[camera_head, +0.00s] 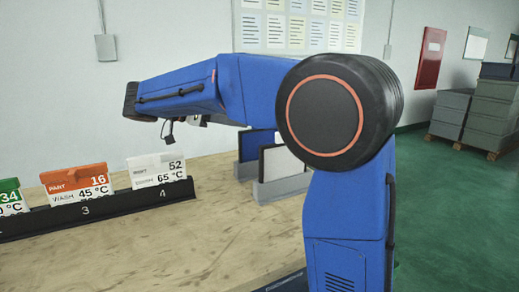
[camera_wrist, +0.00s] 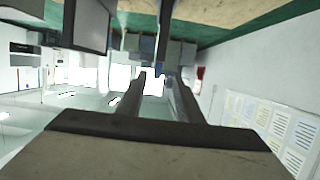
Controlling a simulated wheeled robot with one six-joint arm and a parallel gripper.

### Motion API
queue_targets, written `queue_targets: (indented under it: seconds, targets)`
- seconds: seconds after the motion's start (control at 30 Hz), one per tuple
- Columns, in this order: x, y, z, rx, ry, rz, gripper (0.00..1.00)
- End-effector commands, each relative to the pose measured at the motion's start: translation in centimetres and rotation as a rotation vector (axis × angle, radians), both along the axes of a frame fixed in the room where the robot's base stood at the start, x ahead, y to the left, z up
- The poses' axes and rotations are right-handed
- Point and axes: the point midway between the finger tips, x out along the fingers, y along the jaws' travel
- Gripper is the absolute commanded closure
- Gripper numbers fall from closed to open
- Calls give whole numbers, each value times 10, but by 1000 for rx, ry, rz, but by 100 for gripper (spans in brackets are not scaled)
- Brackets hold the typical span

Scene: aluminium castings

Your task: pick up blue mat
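A blue panel (camera_head: 256,144), likely the blue mat, stands upright in a grey holder (camera_head: 282,188) on the table, behind a white panel (camera_head: 281,162). My arm partly covers the holder's right side. My gripper is left of and above the holder, above the table; in the head view only a small dark part (camera_head: 168,130) of it shows below the wrist. In the wrist view my gripper (camera_wrist: 158,80) has its two fingers apart with nothing between them. The wrist view is upside down, and I cannot pick out the blue panel in it.
A black rack (camera_head: 100,212) with numbered orange, green and white temperature cards stands left on the wooden table (camera_head: 190,250). The table's front middle is clear. Grey crates (camera_head: 475,115) are stacked on pallets on the green floor. A wall is behind the table.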

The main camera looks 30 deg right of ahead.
Motion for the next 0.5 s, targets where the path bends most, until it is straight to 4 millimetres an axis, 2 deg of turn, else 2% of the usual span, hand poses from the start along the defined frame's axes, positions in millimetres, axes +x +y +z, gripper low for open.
queue_targets:
  seconds: [0.3,0.5]
  targets:
    - [-1,-54,-16,-1,0,-3,67]
    - [-1,-72,-22,0,-1,0,67]
